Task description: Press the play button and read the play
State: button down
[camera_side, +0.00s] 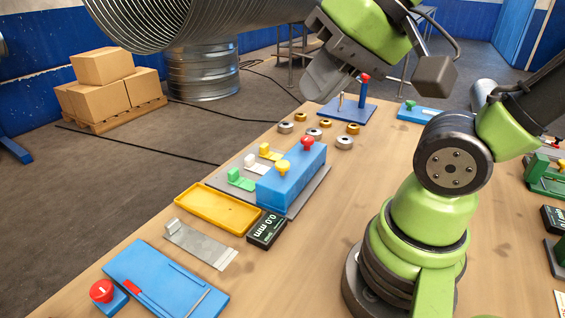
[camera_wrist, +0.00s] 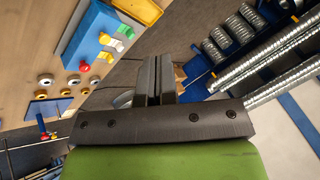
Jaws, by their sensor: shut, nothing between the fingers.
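I cannot tell whether either is the play button. A black display (camera_side: 266,229) beside the block reads "0.0 mm", upside down. A red mushroom button (camera_side: 102,291) sits on a small blue base at the front left. My gripper (camera_side: 323,78) is raised beyond the block, touching nothing; its fingers are shut and empty, also in the wrist view (camera_wrist: 156,68). The blue block shows there too (camera_wrist: 88,32).
Small green (camera_side: 240,179), white and yellow pieces stand left of the block. A yellow tray (camera_side: 218,208), a grey slide gauge and a blue plate (camera_side: 165,281) lie nearer. Several rings and a blue stand with a red-topped post (camera_side: 364,85) are farther back.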

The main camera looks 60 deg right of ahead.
jog(key=w+d+f+m+g+y, duration=0.1)
jog(key=w+d+f+m, duration=0.1)
jog(key=w+m, duration=0.5)
jog(key=m+t+y, duration=0.2)
jog(key=m, duration=2.3)
send_over(283, 162)
notch_tip(283, 162, down, 8)
jog(key=shift+f, duration=0.15)
jog(key=shift+f, duration=0.1)
jog(key=shift+f, duration=4.3)
jog(key=shift+f, duration=0.4)
